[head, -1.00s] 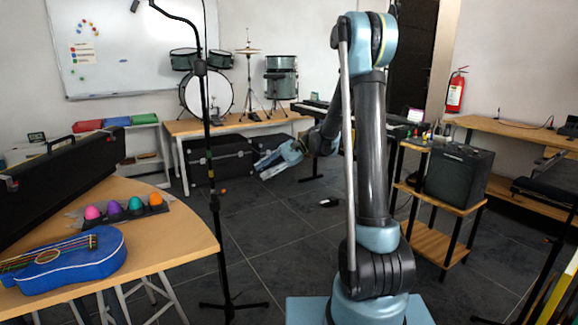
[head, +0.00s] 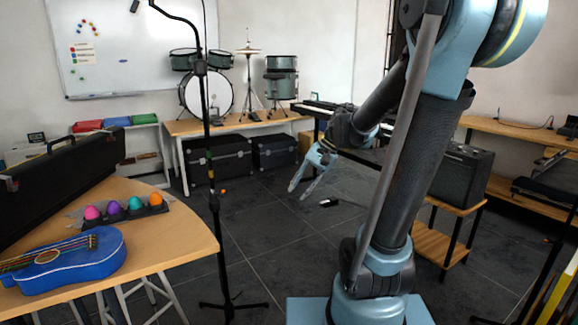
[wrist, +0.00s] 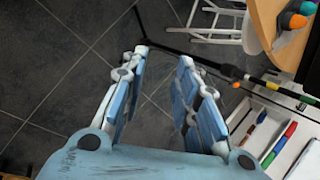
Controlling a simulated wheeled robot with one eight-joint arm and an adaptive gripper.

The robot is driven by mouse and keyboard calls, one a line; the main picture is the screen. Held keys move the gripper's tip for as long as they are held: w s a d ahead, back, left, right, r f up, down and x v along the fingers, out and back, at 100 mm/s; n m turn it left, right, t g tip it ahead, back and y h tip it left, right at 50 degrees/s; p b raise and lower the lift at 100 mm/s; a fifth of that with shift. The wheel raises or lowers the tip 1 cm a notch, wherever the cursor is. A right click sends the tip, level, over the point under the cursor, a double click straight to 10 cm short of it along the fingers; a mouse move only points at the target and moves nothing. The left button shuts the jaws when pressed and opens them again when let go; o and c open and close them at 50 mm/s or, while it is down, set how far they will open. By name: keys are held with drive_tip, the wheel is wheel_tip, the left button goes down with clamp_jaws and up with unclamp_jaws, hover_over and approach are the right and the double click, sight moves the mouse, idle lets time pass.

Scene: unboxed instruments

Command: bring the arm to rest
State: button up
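My gripper (head: 299,190) hangs over the dark tiled floor in the middle of the head view, its fingers pointing down and left. The wrist view also shows my gripper (wrist: 163,57) with its two blue fingers apart and nothing between them. My arm is bent, with its elbow high at the upper right of the head view, and it hides part of the room behind it.
A black stand (head: 211,180) rises left of my gripper. A round-edged table (head: 190,233) holds a blue guitar (head: 70,262) and colored egg shapes. A black amplifier (head: 463,175) stands on a shelf at right. A white tray (wrist: 232,118) holds markers.

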drive_tip(key=s+d+f+n+t+h, duration=0.2)
drive_tip(key=s+d+f+n+h, duration=0.2)
drive_tip(key=s+d+f, duration=0.5)
drive_tip(key=s+d+h, duration=0.2)
drive_tip(key=s+d, duration=0.3)
drive_tip(key=d, duration=0.1)
drive_tip(key=shift+s+t, duration=0.3)
drive_tip(key=shift+s, duration=0.1)
drive_tip(key=shift+w+f, duration=0.25)
drive_tip(key=shift+w, duration=0.15)
